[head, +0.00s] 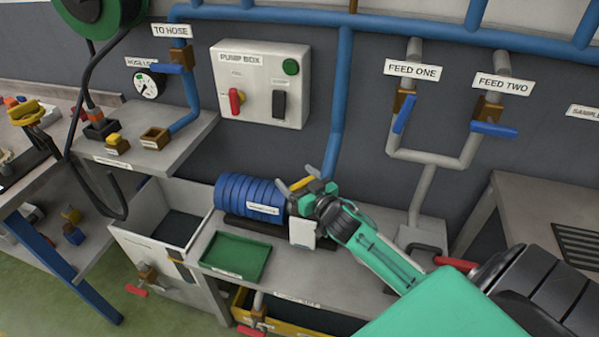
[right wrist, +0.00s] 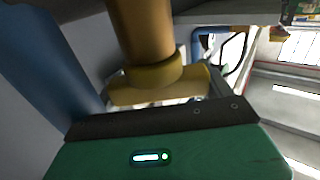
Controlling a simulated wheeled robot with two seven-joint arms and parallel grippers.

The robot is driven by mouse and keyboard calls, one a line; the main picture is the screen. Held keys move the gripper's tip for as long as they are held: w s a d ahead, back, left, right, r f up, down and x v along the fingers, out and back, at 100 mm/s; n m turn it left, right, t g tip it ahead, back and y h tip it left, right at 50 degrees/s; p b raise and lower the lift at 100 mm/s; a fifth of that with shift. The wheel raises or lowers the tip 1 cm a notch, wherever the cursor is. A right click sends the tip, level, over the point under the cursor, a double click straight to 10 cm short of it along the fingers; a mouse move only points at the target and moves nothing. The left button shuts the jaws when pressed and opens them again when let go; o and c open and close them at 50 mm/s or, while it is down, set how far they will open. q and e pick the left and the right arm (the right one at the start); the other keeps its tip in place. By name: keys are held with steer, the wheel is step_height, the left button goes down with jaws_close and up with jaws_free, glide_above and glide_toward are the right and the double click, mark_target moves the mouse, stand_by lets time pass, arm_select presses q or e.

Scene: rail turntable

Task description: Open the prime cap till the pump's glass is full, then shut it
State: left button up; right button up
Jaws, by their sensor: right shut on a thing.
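The blue ribbed pump (head: 240,194) sits on the grey bench, with a small label on its side. My right gripper (head: 309,184) is at the pump's right end, shut on the yellow prime cap (head: 297,184). In the right wrist view the cap's yellow crossbar (right wrist: 158,88) lies at the dark jaw, below a thick brass-coloured stem (right wrist: 144,35). A pale block (head: 303,232) shows just below the gripper. I cannot make out the pump's glass or its level; the gripper and arm cover that area. My left gripper is not in view.
A green tray (head: 235,256) lies on the bench in front of the pump. The pump box (head: 260,85) has a red knob and green button. Feed one (head: 403,113) and feed two (head: 494,129) have blue valve levers. A white open bin (head: 150,262) stands left.

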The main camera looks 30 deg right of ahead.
steer(key=n+y, duration=0.1)
steer(key=y, duration=0.1)
steer(key=n+y+p, duration=0.1)
steer(key=y, duration=0.1)
steer(key=shift+r+n+g, duration=0.2)
steer(key=shift+n+g, duration=0.1)
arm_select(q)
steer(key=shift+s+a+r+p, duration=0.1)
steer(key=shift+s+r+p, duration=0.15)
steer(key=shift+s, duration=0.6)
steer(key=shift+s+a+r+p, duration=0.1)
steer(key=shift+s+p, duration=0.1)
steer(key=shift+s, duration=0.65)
arm_select(e)
steer(key=shift+s+a+f+n+g+y, duration=0.15)
steer(key=shift+n+g+y, duration=0.25)
steer(key=shift+n+y, duration=0.4)
steer(key=shift+w+a+r+n+g+y, duration=0.15)
steer(key=shift+n+g+y, duration=0.3)
steer(key=shift+y, duration=0.65)
steer(key=shift+s+f+n, duration=0.1)
steer(key=shift+f+n, duration=0.05)
steer(key=shift+n, duration=0.1)
steer(key=o, duration=0.9)
steer(key=shift+a, duration=0.1)
